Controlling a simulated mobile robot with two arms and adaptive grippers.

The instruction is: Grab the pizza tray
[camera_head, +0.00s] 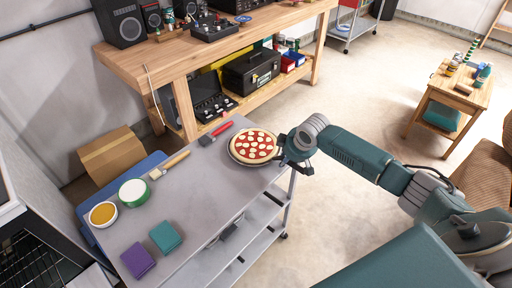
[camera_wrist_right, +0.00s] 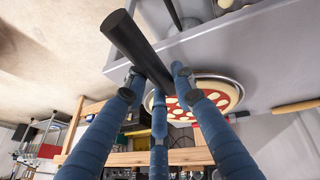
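The pizza tray (camera_head: 233,155) is a round pan holding a pizza with red sauce and white topping (camera_head: 252,146). It lies flat at the right edge of the grey cart top. My right gripper (camera_head: 287,149) is at its right side, by the black handle. In the right wrist view the tray (camera_wrist_right: 238,84) is beyond the fingers, and its thick black handle (camera_wrist_right: 137,45) runs between the fingertips (camera_wrist_right: 157,78). Whether the fingers press on the handle is not clear. My left gripper is not in view.
The grey cart (camera_head: 200,195) also bears a red-handled tool (camera_head: 216,132), a brush (camera_head: 170,164), two tubs, a teal block (camera_head: 166,236) and a purple block (camera_head: 138,260). A wooden workbench (camera_head: 150,62) stands behind.

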